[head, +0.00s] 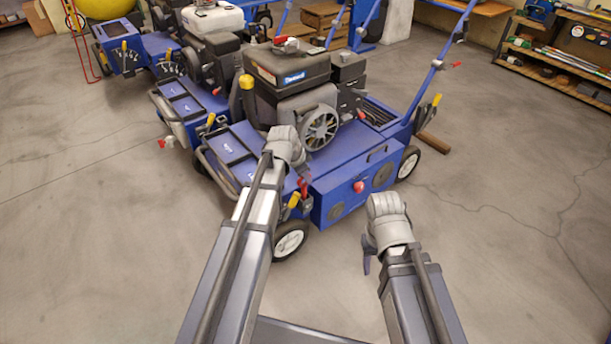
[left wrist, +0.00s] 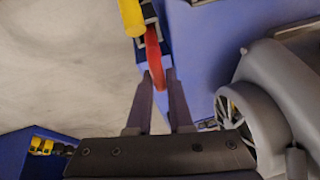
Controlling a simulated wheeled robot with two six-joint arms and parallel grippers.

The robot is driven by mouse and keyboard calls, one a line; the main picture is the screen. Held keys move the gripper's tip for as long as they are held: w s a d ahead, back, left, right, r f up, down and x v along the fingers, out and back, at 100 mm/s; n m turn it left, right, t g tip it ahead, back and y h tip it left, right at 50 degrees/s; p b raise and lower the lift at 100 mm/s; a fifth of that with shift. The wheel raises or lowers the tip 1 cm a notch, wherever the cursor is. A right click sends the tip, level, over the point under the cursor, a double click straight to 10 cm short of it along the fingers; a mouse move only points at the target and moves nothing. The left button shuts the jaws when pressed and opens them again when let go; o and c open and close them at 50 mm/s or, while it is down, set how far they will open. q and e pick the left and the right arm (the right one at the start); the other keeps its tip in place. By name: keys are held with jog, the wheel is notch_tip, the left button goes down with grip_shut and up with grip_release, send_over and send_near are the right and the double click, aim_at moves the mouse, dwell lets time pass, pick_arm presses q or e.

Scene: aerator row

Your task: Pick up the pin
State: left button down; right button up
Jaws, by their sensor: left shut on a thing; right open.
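The red pin (left wrist: 154,58) is a curved red piece beside a yellow-gripped lever (left wrist: 132,16) on the blue aerator in the left wrist view. My left gripper (left wrist: 158,78) has its two fingertips on either side of the red piece and is shut on it. The pin still appears to be at the machine. My right gripper (head: 367,258) is open and empty above the floor, right of the aerator's front wheel.
More blue aerators (head: 122,55) stand in a row behind to the left. A shelf of tools (head: 560,60) stands at the far right.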

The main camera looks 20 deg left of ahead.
notch_tip(320, 180, up, 15)
jog(key=p, duration=1.4)
jog(key=shift+d+f, duration=0.1)
